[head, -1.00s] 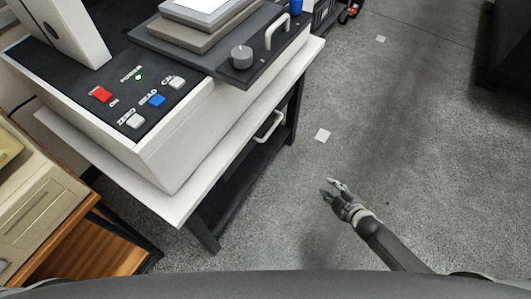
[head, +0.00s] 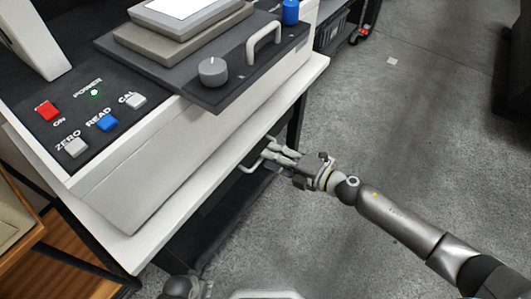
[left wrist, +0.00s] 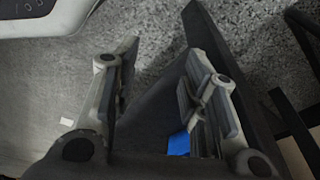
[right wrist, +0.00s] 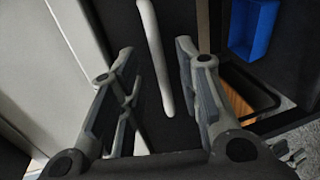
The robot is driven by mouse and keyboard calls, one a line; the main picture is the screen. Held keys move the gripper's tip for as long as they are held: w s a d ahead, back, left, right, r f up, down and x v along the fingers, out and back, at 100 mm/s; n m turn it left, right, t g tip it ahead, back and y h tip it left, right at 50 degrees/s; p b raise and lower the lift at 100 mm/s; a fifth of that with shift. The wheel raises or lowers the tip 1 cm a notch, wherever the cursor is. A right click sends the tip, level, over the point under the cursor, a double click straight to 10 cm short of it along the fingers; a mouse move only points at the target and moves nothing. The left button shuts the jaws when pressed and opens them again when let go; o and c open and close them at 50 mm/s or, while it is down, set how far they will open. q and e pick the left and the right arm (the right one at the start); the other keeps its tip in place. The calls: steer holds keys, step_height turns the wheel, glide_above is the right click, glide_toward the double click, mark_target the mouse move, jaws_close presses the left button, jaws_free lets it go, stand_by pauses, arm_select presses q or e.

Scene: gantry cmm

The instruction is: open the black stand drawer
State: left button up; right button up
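The black stand (head: 206,240) is under the white top, with its drawer front mostly hidden beneath the overhang. A pale bar handle (head: 248,167) sticks out from it. My right gripper (head: 277,154) is at this handle, reaching in from the right. In the right wrist view, the handle (right wrist: 153,50) runs between the two open fingers (right wrist: 155,55), with no clear finger contact. My left gripper (left wrist: 160,75) is open and empty in its own wrist view, over grey floor and dark surfaces. In the head view only a dark part of it or its arm shows at the bottom edge.
The white top's edge (head: 225,170) overhangs the handle. On the machine are a control panel with coloured buttons (head: 107,122), a grey knob (head: 213,71) and another bar handle (head: 264,40). A blue bin (right wrist: 255,25) shows in the right wrist view.

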steer(key=shift+x, duration=1.7)
jaws_close()
